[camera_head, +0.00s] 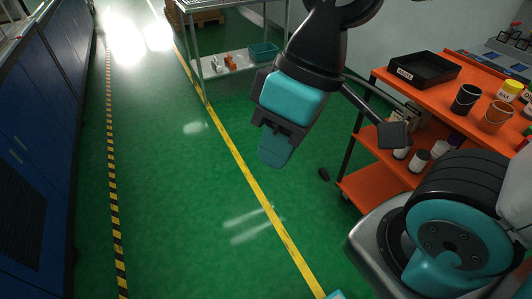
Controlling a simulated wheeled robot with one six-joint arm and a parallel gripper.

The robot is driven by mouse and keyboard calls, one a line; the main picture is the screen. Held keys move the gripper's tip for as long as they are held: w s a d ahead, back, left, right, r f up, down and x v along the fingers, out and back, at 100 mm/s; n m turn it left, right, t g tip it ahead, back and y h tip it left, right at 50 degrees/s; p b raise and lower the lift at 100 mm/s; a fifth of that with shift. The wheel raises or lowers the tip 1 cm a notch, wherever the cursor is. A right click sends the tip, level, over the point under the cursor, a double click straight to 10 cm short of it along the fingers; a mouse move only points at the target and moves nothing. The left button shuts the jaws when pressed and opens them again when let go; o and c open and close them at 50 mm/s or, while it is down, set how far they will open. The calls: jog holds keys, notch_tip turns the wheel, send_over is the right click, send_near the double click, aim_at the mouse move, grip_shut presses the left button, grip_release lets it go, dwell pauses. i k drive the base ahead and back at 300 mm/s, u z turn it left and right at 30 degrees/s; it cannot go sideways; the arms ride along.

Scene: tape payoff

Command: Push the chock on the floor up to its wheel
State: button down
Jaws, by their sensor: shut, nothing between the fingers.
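A small black chock (324,174) lies on the green floor just left of the orange cart (362,195). The cart's dark wheel (345,198) shows only partly under its near left corner. There is a small gap of floor between the chock and the cart, as seen from here. My gripper (274,158) is in the air left of the chock in the picture, with its teal fingers together and empty, pointing down. Its height above the floor is hard to tell.
The cart carries a black tray (423,69), buckets (466,98) and several cans. A metal table with a lower shelf (225,68) stands behind my gripper. Blue cabinets (35,130) line the left. The floor around the yellow line (240,165) is clear.

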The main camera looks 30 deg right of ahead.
aim_at(321, 171)
jog(key=u, duration=0.3)
jog(key=i, duration=2)
jog(key=z, duration=0.3)
jog(key=i, duration=0.95)
jog(key=z, duration=1.7)
jog(key=i, duration=0.9)
jog(key=z, duration=0.8)
